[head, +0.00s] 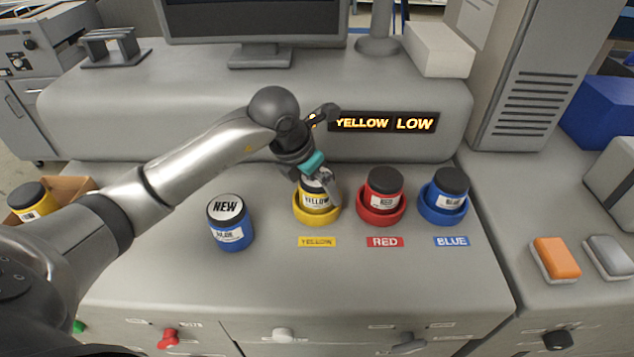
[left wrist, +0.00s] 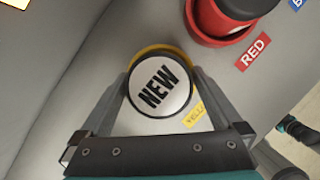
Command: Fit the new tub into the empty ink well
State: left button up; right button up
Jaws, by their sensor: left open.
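The new tub, with a yellow band and a YELLOW label (head: 317,199), stands in the yellow ink well (head: 302,216). In the left wrist view its white lid (left wrist: 160,86) reads NEW, and the yellow rim (left wrist: 160,50) shows behind it. It looks upright; how deep it sits is hidden. My left gripper (head: 318,180) is open at the tub's top, with one finger on each side of the lid. Whether the fingers touch it I cannot tell. A small teal and dark part at the left wrist view's right edge may be my right gripper; its jaws are unclear.
Red (head: 383,193) and blue (head: 447,193) tubs stand in matching wells to the right. Another NEW tub, blue-banded (head: 230,224), stands left of the yellow well. The display (head: 385,123) reads YELLOW LOW.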

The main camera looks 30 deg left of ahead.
pick_arm(q)
jog(key=shift+r, duration=0.5)
jog(key=v, duration=1.1)
jog(key=shift+s+r, duration=0.25)
jog(key=shift+f, duration=0.1)
